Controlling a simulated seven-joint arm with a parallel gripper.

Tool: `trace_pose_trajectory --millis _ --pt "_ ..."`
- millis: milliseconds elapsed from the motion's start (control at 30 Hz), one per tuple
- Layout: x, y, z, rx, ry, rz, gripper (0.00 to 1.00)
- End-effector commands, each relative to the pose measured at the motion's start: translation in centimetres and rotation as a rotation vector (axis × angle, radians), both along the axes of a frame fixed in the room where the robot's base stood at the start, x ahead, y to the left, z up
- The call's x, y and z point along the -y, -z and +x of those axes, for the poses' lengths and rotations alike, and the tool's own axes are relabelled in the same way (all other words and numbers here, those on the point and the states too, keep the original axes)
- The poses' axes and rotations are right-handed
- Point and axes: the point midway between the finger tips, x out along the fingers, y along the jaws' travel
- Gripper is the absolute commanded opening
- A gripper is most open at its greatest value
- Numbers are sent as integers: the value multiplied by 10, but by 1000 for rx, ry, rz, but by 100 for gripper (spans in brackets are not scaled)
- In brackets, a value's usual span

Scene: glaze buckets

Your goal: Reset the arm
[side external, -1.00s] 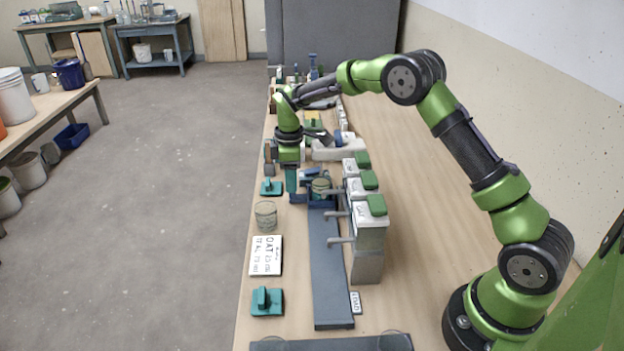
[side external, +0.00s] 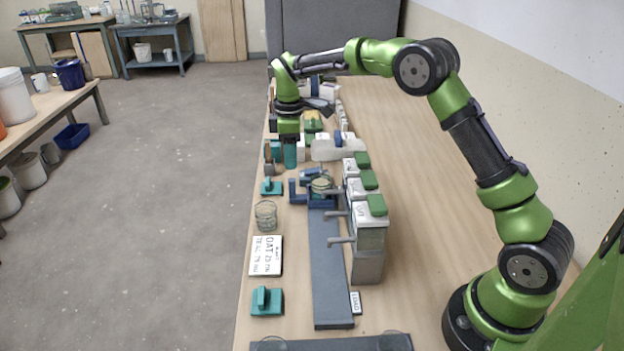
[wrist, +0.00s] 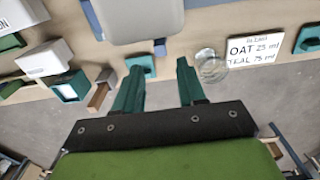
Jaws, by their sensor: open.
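My gripper (side external: 281,153) is over the far left part of the bench in the side view, pointing down. Its two teal fingers stand apart with nothing between them; they also show in the wrist view (wrist: 160,72). A small jar (side external: 320,185) sits in the blue holder (side external: 322,202) at the far end of the dark track (side external: 330,270), nearer the camera than my gripper. A clear glass (side external: 265,215) stands left of the track. The glass also shows right of the fingers in the wrist view (wrist: 212,68).
Dispensers with green lids (side external: 370,240) stand right of the track, spouts over it. A card reading OAT and TEAL amounts (side external: 266,256) and teal handled blocks (side external: 266,302) (side external: 271,187) lie along the left edge. Bench at right is clear.

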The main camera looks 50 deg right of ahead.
Motion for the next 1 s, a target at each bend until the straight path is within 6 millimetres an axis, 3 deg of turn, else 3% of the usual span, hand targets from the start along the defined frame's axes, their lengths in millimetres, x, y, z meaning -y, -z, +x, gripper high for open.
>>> trace_pose_trajectory --millis 233,367,500,700,833,1000 --pt "-2 -7 -3 11 17 4 40" --pt "-9 -37 -20 60 93 18 40" --pt "-20 -83 -56 144 244 55 40" --pt "-36 -128 -123 261 480 143 40" --pt "-45 -144 -169 327 635 218 40" --pt "-55 -146 -229 399 835 335 40"
